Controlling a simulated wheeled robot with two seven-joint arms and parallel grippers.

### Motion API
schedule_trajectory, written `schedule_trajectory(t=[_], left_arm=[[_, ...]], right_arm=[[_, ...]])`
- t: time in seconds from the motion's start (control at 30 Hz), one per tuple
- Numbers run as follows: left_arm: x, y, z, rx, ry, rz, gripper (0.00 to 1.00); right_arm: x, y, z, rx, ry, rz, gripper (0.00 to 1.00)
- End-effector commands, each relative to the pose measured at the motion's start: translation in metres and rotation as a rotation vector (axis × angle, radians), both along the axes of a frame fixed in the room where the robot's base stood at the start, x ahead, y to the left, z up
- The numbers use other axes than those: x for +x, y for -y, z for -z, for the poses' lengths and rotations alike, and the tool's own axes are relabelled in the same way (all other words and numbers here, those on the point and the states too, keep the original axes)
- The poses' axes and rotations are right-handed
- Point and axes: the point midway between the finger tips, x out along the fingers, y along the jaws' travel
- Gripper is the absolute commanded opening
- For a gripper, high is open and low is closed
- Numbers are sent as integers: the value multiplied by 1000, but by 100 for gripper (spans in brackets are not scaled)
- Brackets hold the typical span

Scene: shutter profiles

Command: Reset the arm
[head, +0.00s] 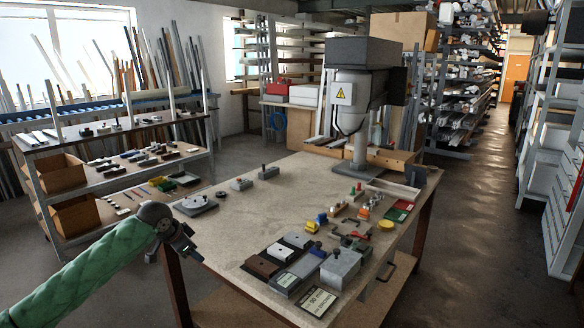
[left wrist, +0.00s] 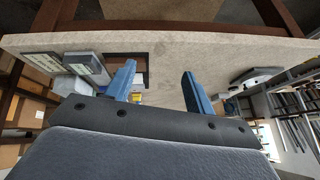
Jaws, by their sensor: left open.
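My left arm, in a green padded sleeve, comes in from the lower left of the head view. My left gripper (head: 177,246) is beside the near left edge of the workbench (head: 235,222). In the left wrist view the two blue fingers of the left gripper (left wrist: 158,80) stand apart with nothing between them. The bench top shows beyond them. My right arm and gripper are not in view.
Blocks, a label card (head: 318,301) and small coloured parts crowd the bench's right side. A machine (head: 362,95) stands at the back. The bench middle is clear. A shelf rack (head: 112,130) stands left.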

Motion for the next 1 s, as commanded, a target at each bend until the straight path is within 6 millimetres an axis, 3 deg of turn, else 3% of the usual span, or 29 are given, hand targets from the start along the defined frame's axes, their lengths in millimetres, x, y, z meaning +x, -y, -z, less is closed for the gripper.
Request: schedule_trajectory(t=[0.3,0.47,0.57,0.73,1.0], left_arm=[[49,-23,-36,22,222,-141,54],[68,-25,-32,19,316,-208,54],[73,-24,-16,15,356,-246,54],[74,-18,29,9,388,-301,54],[42,-4,146,5,361,-383,54]], right_arm=[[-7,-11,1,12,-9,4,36],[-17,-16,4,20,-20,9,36],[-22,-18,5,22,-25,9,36],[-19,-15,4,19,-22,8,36],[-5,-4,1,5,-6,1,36]])
